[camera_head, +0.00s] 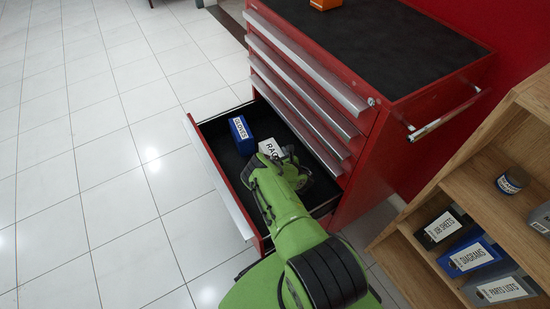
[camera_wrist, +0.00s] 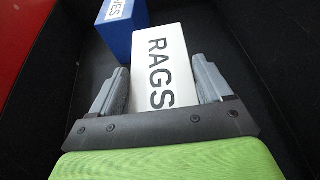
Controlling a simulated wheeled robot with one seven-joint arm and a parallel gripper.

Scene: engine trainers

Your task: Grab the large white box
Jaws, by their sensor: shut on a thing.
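The large white box (camera_wrist: 165,62), lettered "RAGS", lies in the open bottom drawer of a red tool cabinet. In the head view the white box (camera_head: 271,147) is partly hidden by my green arm and gripper. My gripper (camera_wrist: 164,88) reaches down into the drawer. Its two grey fingers stand on either side of the near part of the box, and it is shut on the box. The lower end of the box is hidden by the gripper's body. I cannot tell whether the box is clear of the drawer floor.
A blue box (camera_head: 241,135) lettered "GLOVES" stands in the drawer (camera_head: 216,176), close to the white box. The red cabinet (camera_head: 372,165) rises right behind the drawer. A wooden shelf (camera_head: 455,187) with labelled boxes is at the right. The tiled floor at left is clear.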

